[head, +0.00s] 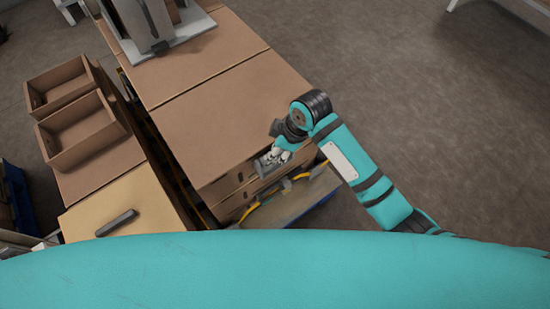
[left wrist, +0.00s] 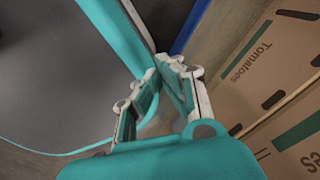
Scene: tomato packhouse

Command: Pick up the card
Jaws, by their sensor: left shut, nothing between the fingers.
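I cannot make out a card in either view. My left gripper (left wrist: 160,76) shows in the left wrist view, shut with nothing between its fingers, near the side of printed cardboard boxes. It does not show in the head view. My right gripper (head: 272,163) is in the head view, at the front right edge of the stacked cardboard boxes. It is small there and partly lost against its own arm and the boxes, so its opening is unclear.
Closed cardboard boxes (head: 225,115) fill the middle of the head view. Two open, empty boxes (head: 82,130) stand at the left. A dark bar-shaped object (head: 117,223) lies on a light box top. "Tomatoes" boxes (left wrist: 262,70) are right in the left wrist view. Bare floor lies right.

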